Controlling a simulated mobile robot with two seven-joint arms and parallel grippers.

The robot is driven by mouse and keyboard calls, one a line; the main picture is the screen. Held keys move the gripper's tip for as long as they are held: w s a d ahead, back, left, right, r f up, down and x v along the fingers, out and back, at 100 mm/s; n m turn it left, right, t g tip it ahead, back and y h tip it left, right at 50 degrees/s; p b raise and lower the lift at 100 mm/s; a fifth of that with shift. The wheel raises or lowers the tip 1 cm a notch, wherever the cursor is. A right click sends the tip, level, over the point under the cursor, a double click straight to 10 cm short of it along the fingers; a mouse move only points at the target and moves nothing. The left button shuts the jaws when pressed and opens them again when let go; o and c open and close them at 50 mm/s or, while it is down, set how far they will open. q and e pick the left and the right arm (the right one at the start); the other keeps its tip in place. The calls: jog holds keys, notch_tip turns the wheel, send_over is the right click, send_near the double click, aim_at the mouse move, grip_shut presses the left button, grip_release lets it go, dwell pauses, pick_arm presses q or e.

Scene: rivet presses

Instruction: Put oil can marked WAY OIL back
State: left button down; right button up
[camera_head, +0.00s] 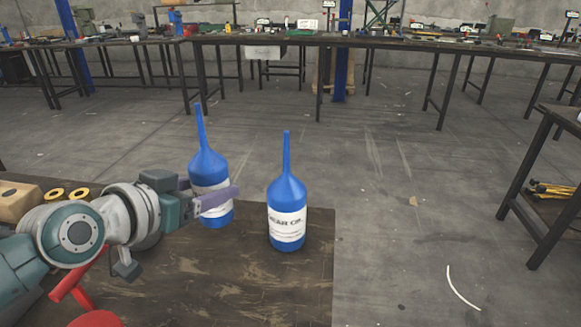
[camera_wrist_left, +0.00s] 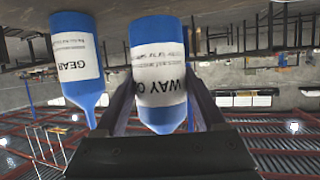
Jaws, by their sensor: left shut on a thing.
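The blue oil can marked WAY OIL (camera_head: 208,166) stands upright at the back of the dark worktable (camera_head: 240,290), its long spout pointing up. My left gripper (camera_head: 218,197) is shut on it around the labelled body, and a finger covers part of the label. In the left wrist view, which is upside down, the WAY OIL can (camera_wrist_left: 157,60) sits between the two fingers (camera_wrist_left: 160,100). I cannot tell whether its base touches the table. A second blue can marked GEAR OIL (camera_head: 287,215) stands upright to its right, apart from it. My right gripper is not in view.
A cardboard-coloured box (camera_head: 17,201) and yellow rings (camera_head: 79,194) lie at the table's left. A red object (camera_head: 95,318) is at the front left. The table's right edge is just past the GEAR OIL can. Bare tabletop lies in front of both cans.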

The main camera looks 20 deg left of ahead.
pick_arm(q)
jog(key=shift+f+b, duration=0.5)
jog(key=shift+f, duration=0.95)
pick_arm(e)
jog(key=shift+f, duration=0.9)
pick_arm(q)
jog(key=shift+f, duration=0.2)
grip_release()
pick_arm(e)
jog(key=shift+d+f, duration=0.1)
pick_arm(q)
jog(key=shift+r, duration=0.35)
jog(key=p+v, duration=0.4)
jog(key=v, duration=0.8)
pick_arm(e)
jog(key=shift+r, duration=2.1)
